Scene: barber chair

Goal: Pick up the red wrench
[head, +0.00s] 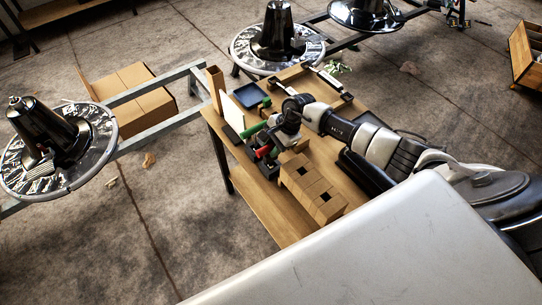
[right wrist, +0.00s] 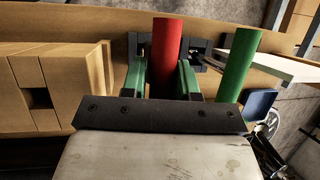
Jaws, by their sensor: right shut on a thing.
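The red wrench (right wrist: 167,45) shows as a red handle in the right wrist view, upright in the picture between the two green fingers of my right gripper (right wrist: 162,75). The fingers are closed on it. In the head view a small red part of the wrench (head: 264,152) shows at the left side of the wooden table, just below my right gripper (head: 268,138). The rest of the wrench is hidden by the gripper and the dark holder. My left gripper is not in view.
A green handle (right wrist: 239,62) stands right beside the red one. A white panel (head: 233,112) and blue tray (head: 249,96) are behind. A pale grey surface (head: 390,255) fills the front.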

